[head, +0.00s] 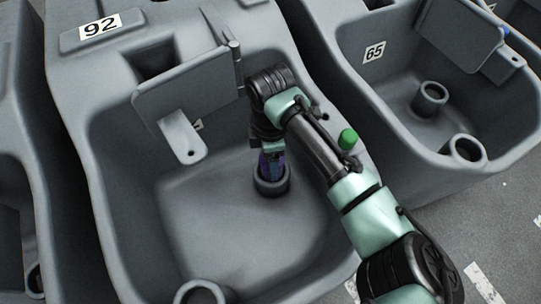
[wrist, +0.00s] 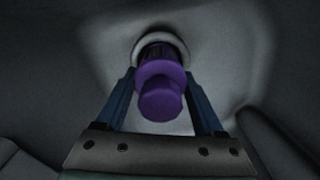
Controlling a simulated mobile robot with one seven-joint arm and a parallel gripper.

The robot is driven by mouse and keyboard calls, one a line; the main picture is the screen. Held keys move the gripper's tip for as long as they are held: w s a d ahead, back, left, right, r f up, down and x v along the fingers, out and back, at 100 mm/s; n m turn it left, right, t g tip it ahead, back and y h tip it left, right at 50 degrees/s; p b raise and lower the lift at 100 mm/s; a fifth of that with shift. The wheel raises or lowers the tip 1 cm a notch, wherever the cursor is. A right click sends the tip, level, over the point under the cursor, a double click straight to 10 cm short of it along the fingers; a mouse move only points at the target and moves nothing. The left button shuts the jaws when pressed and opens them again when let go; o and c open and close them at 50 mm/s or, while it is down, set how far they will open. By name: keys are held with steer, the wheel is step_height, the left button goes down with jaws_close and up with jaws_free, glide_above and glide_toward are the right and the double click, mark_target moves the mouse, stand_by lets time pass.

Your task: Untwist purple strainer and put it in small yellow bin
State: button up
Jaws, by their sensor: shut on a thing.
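The purple strainer (wrist: 161,95) fills the middle of the wrist view, its knob towards the camera and its far end at a round grey collar (wrist: 149,44). My gripper (wrist: 164,84) has its two blue fingers on either side of the strainer and is shut on it. In the head view the strainer (head: 265,166) shows as a small purple patch at the grey collar (head: 272,188) on the floor of tank 92. My gripper (head: 270,160) reaches down over it and hides most of it. I cannot tell whether the strainer is still seated in the collar. No small yellow bin is in view.
Tank 92 (head: 106,150) has a hinged grey flap (head: 185,92) left of my arm and another round port (head: 201,292) at its front. Tank 65 (head: 400,110) stands to the right, with a green knob (head: 348,138) near my arm. Grey floor shows at lower right.

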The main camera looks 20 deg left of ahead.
steer(key=shift+s+n+p, duration=0.1)
steer(key=shift+n+p, duration=0.75)
steer(key=shift+n, duration=0.75)
steer(key=shift+r+n+p, duration=0.1)
steer(key=shift+n+p, duration=0.4)
steer(key=shift+n, duration=0.3)
steer(key=shift+o, duration=0.2)
steer(key=shift+d+n, duration=0.1)
steer(key=shift+n, duration=0.5)
steer(key=shift+n+p, duration=0.55)
steer(key=shift+n, duration=0.15)
steer(key=shift+d+n, duration=0.1)
steer(key=shift+n, duration=0.7)
